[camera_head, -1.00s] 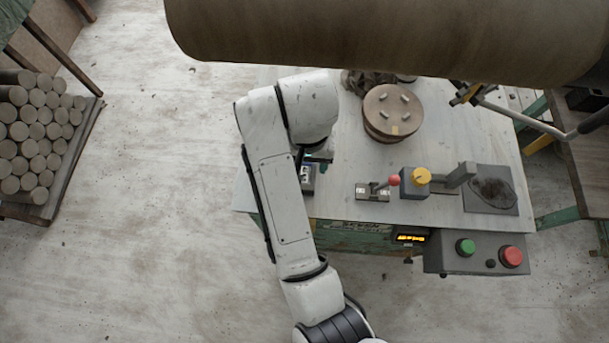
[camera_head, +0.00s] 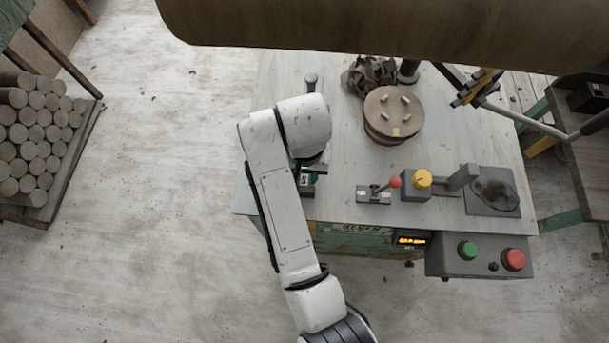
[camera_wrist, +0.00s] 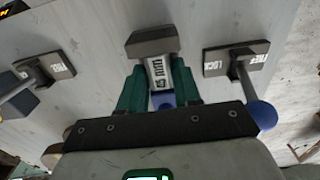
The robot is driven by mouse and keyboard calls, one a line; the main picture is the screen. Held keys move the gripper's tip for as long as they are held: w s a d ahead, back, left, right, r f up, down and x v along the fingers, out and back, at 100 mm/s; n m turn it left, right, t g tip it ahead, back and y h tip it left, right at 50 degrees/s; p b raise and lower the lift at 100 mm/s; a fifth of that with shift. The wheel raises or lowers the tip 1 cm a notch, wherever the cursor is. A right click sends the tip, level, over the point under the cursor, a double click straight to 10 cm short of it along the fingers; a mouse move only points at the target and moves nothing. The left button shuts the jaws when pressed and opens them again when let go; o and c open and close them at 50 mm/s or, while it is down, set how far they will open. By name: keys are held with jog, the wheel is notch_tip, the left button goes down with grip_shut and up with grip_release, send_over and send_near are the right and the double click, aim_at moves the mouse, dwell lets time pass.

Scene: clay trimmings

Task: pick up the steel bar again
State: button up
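My gripper (camera_wrist: 160,82) has its two green fingers on either side of a narrow pale metal piece (camera_wrist: 158,74) marked "45 mm", with a dark block at its far end. This may be the steel bar, but I cannot be sure. The fingers lie close along its sides, and I cannot tell whether they press on it. Something blue (camera_wrist: 163,100) shows between the fingers, nearer the palm. In the head view my forearm hides most of the gripper, which is low over the table's front left part.
A red-knobbed lever (camera_head: 389,187) stands to the right, with a yellow-knobbed box (camera_head: 415,186) beyond it. A blue-knobbed lever (camera_wrist: 250,92) is close beside the gripper. A round board (camera_head: 379,121) with pegs sits behind. Green (camera_head: 467,250) and red (camera_head: 513,259) buttons are at the front.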

grip_shut()
jog(key=shift+r, duration=0.55)
notch_tip(320, 180, up, 9)
jog(key=p, duration=0.4)
